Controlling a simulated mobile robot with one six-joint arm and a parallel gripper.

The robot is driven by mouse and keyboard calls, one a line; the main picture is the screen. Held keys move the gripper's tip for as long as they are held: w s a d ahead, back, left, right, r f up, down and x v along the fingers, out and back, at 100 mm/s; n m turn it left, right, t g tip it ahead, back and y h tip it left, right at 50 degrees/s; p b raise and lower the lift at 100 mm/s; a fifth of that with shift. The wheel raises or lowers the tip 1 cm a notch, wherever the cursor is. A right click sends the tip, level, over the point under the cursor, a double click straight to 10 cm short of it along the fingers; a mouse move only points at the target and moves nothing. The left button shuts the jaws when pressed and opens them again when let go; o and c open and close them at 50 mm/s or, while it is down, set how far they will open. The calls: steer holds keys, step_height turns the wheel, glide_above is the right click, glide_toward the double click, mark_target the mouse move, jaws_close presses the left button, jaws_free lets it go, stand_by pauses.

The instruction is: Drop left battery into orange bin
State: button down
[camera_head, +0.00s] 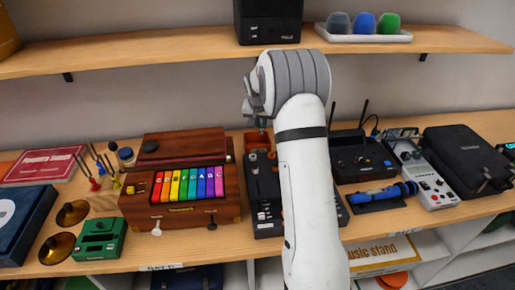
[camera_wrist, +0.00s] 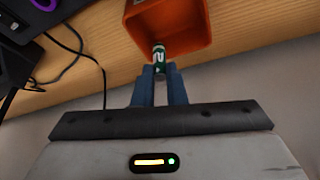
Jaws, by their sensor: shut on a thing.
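My gripper (camera_wrist: 160,74) is shut on a battery (camera_wrist: 159,56) with a green and white wrap, seen in the wrist view. The battery sticks out past the fingertips. The orange bin (camera_wrist: 205,25) is just beyond it, and the battery overlaps the bin's near opening in that view; I cannot tell its height over the bin. In the head view the orange bin (camera_head: 257,140) shows in part at the back of the bench, beside my arm. The gripper (camera_head: 260,122) hangs above it there, and the battery is not clear in that view.
A wooden box with coloured keys (camera_head: 187,185) stands left of the bin. Black equipment (camera_head: 264,195) lies in front of it. A black router (camera_head: 360,155) with antennas stands to the right. A shelf (camera_head: 180,42) runs above, along the wall. A cable (camera_wrist: 85,57) lies on the bench.

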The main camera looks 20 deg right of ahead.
steer(key=shift+f+b, duration=0.65)
steer(key=shift+f, duration=1.15)
steer(key=c, duration=1.4)
jaws_free()
steer(key=shift+r, duration=0.1)
steer(key=b, duration=0.2)
glide_toward(261, 130)
steer(key=shift+x, duration=1)
steer(key=shift+s+d, duration=0.1)
